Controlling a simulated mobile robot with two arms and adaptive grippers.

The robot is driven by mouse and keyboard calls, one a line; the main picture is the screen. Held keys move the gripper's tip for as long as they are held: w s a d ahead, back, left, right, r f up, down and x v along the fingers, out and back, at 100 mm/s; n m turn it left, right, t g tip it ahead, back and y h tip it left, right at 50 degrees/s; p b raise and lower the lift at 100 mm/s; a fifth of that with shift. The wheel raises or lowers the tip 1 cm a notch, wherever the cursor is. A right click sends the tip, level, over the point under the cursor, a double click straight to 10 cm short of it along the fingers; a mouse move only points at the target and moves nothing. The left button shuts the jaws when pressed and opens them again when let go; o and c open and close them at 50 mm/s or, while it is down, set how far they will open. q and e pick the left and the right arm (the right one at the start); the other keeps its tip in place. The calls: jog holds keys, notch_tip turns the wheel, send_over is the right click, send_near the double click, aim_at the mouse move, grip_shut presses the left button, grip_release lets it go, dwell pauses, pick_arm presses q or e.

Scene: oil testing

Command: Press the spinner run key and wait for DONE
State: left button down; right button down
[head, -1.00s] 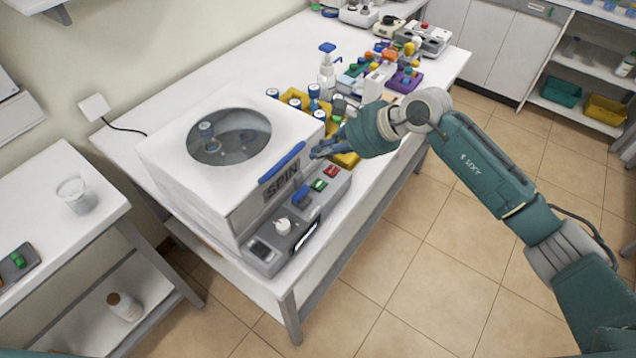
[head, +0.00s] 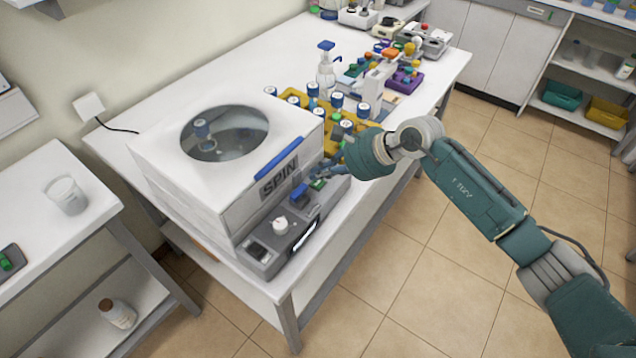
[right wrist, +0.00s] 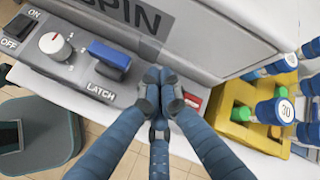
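The white spinner (head: 178,178) marked SPIN stands on the bench with its round window lid down. Its grey front panel carries a white dial (head: 280,225), a blue latch (head: 299,193) and a green key (head: 318,184). The red key (right wrist: 193,101) shows beside the fingers in the right wrist view. My right gripper (head: 322,172) has its fingers closed together, empty, over the panel at the green key. In the right wrist view the fingertips (right wrist: 162,78) hide that key. Whether they touch it I cannot tell. The front display (head: 305,235) is unreadable. My left gripper is not in view.
A yellow rack (head: 345,152) of blue-capped bottles stands close to the right of the spinner. A pump bottle (head: 326,70) and coloured racks stand farther back. A side table (head: 55,210) with a beaker is at left. The floor in front is clear.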

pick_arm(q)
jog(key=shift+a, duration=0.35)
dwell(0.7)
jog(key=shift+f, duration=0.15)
pick_arm(e)
jog(key=shift+f, duration=0.15)
pick_arm(q)
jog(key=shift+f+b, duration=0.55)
jog(key=shift+b, duration=0.2)
pick_arm(e)
jog(key=shift+f, duration=0.3)
